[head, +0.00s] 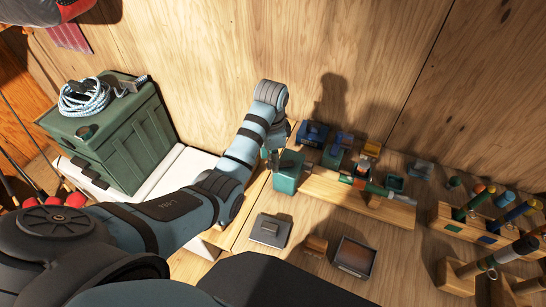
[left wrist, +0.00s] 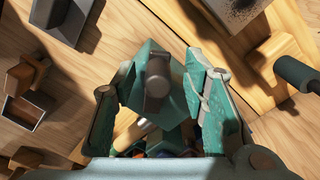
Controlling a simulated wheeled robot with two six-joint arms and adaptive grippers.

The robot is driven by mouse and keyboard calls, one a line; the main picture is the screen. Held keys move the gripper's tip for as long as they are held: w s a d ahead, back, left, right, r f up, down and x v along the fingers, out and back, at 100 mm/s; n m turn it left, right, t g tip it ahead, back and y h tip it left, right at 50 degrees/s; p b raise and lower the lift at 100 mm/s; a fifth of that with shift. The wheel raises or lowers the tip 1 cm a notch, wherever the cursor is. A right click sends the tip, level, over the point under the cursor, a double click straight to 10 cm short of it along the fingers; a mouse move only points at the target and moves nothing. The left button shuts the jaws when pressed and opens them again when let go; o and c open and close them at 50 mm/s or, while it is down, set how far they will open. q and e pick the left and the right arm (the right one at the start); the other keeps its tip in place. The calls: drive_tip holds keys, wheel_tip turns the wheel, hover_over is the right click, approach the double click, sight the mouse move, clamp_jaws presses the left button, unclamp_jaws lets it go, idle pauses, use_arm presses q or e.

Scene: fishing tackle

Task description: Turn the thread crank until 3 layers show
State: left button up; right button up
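My left gripper (left wrist: 165,82) hangs down from the arm in the head view (head: 275,155), above the wooden bench. In the left wrist view its teal fingers stand apart. Between them shows a teal block-like part with a grey round knob (left wrist: 158,72); the fingers do not visibly close on the knob. In the head view a teal block (head: 287,174) is just below the gripper, at the left end of a wooden board (head: 392,211). I cannot tell for certain which part is the thread crank, and no thread layers can be made out. My right gripper is out of view.
A green box (head: 120,140) with coiled cord on top stands at the left. Blue and teal boxes stand behind the board. Wooden racks with coloured rods stand at the right; a wooden wall rises behind.

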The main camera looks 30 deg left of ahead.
use_arm(q)
clamp_jaws()
drive_tip(key=shift+s+d+n, duration=0.1)
drive_tip(key=shift+s+n, duration=0.05)
drive_tip(key=shift+n, duration=0.15)
